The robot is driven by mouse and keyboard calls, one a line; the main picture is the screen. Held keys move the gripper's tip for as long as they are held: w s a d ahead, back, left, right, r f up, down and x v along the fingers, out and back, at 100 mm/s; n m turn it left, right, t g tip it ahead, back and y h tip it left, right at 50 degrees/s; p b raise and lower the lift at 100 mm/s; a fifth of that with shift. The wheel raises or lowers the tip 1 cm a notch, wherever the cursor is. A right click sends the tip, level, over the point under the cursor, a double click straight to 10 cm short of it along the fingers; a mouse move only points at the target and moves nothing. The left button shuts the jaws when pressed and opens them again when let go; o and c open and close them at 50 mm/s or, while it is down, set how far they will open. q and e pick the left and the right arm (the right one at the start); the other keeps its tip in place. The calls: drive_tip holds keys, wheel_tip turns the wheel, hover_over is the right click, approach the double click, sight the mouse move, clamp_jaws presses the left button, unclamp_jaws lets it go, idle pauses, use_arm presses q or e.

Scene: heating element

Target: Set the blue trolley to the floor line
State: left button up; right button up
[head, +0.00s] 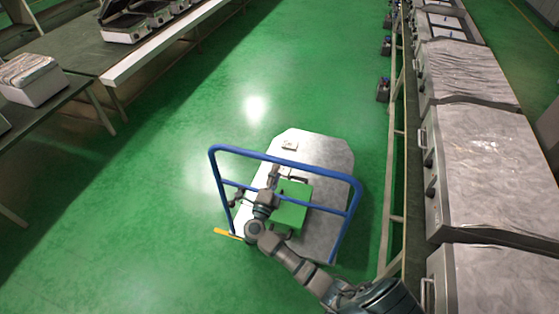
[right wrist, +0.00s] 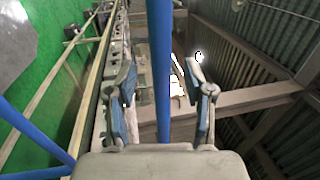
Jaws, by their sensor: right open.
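The blue trolley has a grey platform (head: 322,150) and a blue tubular handle frame (head: 285,162); it stands on the green floor in the head view. A short yellow floor line (head: 227,234) shows at the trolley's near left corner, its right end apparently hidden there. My right gripper (head: 256,187) is at the handle frame and is open. In the right wrist view a blue bar (right wrist: 159,70) runs between its two spread fingers (right wrist: 160,100), with gaps on both sides. My left gripper is not in view.
A green box (head: 292,205) and a small pale item (head: 289,145) are on the platform. A rail and wrapped grey machines (head: 478,140) line the right side. Tables with appliances (head: 125,28) stand at the left. The floor beyond the trolley is clear.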

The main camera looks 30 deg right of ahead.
sight(280, 162)
drive_tip(key=x, duration=0.5)
drive_tip(key=shift+d, duration=0.3)
drive_tip(key=shift+a+r, duration=0.1)
drive_tip(key=shift+a, duration=0.1)
clamp_jaws()
